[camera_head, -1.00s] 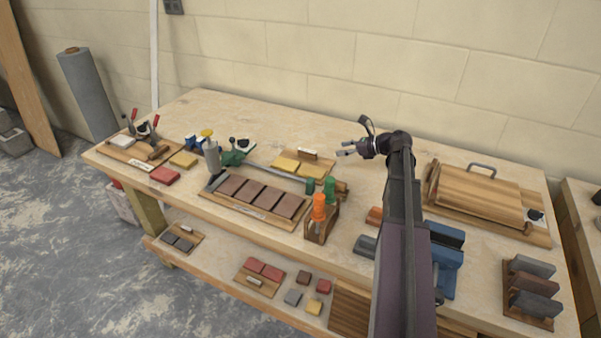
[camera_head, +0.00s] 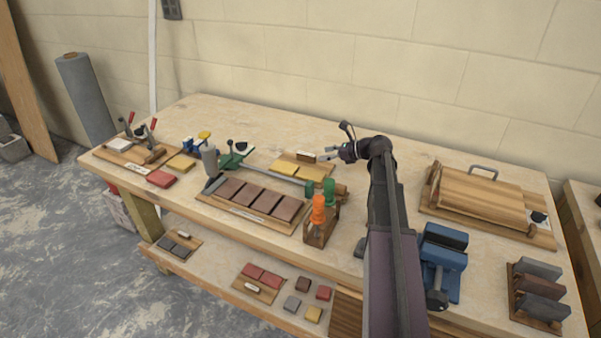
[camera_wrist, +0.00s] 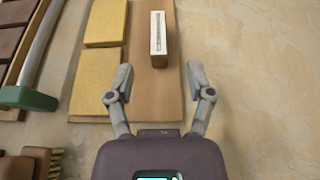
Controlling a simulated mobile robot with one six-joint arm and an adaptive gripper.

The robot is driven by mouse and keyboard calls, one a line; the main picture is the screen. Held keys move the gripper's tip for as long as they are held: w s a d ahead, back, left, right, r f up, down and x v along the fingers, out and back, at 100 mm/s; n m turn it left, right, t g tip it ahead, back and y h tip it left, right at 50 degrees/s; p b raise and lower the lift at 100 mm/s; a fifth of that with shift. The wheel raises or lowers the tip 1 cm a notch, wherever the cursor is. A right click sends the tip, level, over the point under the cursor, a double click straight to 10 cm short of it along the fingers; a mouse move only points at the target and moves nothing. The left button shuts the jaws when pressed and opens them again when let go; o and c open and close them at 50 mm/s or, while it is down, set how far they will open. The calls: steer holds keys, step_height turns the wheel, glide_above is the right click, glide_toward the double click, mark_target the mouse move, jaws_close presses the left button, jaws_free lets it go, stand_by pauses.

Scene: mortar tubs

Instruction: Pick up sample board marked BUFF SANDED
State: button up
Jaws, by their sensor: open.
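A wooden sample board (camera_head: 300,160) with two yellow tiles lies on the bench. It also shows in the wrist view (camera_wrist: 151,98), with the yellow tiles (camera_wrist: 97,81) on its left part. An upright wooden block with a white label strip (camera_wrist: 158,38) stands on its bare right part; the lettering is too small to read. My gripper (camera_head: 329,156) is open and empty, just right of the block in the head view. In the wrist view my fingertips (camera_wrist: 160,75) are spread apart over the board, with the block lying ahead between their lines. They do not touch it.
A board of brown tiles (camera_head: 233,213) and a green-ended metal bar (camera_head: 275,174) lie on the near side. Orange and green-handled tools (camera_head: 318,208) stand in a holder close by. Bare bench top lies right of the sample board.

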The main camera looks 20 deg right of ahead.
mark_target(312, 155)
steer(key=shift+b+x, duration=0.3)
steer(key=shift+x, duration=1)
steer(key=shift+b+x, duration=1.05)
steer(key=shift+x, duration=1.6)
steer(key=shift+s, duration=0.1)
jaws_close()
